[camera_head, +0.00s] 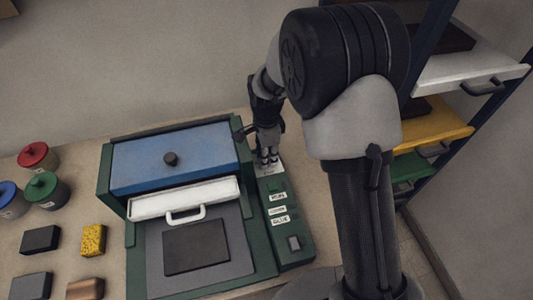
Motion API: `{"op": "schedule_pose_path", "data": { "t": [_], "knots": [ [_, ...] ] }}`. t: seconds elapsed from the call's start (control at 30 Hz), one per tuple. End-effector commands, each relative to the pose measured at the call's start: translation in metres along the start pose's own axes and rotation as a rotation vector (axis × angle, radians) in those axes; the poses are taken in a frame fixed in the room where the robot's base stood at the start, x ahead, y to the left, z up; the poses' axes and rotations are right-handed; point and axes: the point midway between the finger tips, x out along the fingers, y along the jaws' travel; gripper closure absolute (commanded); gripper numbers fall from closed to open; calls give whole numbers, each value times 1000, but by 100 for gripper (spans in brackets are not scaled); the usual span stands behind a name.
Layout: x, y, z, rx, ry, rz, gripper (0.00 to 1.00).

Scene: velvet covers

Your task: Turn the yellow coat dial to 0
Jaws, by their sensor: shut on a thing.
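My gripper (268,160) points down at the far end of the green control panel (297,257), on the right side of the machine. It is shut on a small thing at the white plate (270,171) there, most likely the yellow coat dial. The fingers hide the dial, so its colour, pointer and setting cannot be read. A grey switch or button (294,243) is near the panel's front end.
The green machine has a blue lid (200,150) with a dark knob, a white drawer front (215,188) with a handle, and a dark pad (196,247). Lidded pots (38,156) and several blocks (93,240) lie left. A shelf rack (440,125) stands right.

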Motion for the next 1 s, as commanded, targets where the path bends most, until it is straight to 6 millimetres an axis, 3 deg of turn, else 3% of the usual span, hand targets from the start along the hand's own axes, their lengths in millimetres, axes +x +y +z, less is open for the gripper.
{"op": "schedule_pose_path", "data": {
  "t": [0.37,1.0],
  "knots": [
    [-1,0,0,-208,0,0,98],
    [-1,1,0,-813,0,0,98]
  ]
}}
